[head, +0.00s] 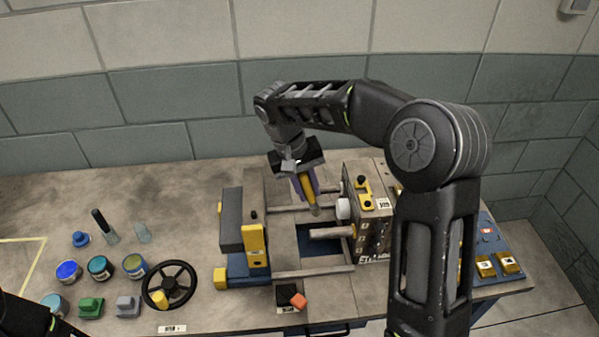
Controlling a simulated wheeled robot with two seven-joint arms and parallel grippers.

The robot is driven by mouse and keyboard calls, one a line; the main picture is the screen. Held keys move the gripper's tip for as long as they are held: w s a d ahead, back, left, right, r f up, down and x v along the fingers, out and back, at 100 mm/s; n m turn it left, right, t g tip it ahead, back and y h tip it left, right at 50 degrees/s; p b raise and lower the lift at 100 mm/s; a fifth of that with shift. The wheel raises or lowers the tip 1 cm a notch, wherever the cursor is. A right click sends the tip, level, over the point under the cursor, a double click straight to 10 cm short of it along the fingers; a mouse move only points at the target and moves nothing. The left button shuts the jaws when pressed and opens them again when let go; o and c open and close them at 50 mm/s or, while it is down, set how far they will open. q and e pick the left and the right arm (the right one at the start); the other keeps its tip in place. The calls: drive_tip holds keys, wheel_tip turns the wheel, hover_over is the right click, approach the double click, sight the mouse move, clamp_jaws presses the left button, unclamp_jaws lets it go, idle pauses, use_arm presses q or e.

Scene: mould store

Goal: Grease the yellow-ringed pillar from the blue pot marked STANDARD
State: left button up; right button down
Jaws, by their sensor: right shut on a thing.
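My right gripper (307,186) is shut on a brush-like tool (308,190) with a yellow-orange handle. The tool points down, its tip over the gap between the two halves of the mould machine. Several metal pillars cross this gap, among them a rear pillar (285,210) and a thick front pillar (328,233). The tip appears close to the rear pillar; I cannot tell whether they touch. My left gripper is out of view.
A teal pot (100,268), an olive pot (134,266) and a pale blue pot (54,305) stand near a black handwheel (170,286). The yellow-marked block (374,222) bounds the gap on the right. The bench's back left is clear.

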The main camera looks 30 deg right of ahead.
drive_tip(key=shift+s+r, duration=0.1)
drive_tip(key=shift+s, duration=0.25)
drive_tip(key=shift+w+d+f, duration=0.15)
drive_tip(key=shift+f, duration=0.15)
drive_tip(key=s+d+f+b, duration=0.3)
drive_tip(key=d+f+b, duration=0.15)
drive_tip(key=d, duration=0.35)
drive_tip(key=w+a+r+p, duration=0.1)
drive_tip(key=a, duration=0.1)
drive_tip(key=w+a+r+p, duration=0.1)
drive_tip(key=a, duration=0.2)
drive_tip(key=w+a+r+p, duration=0.1)
drive_tip(key=a, duration=0.2)
drive_tip(key=shift+a, duration=0.2)
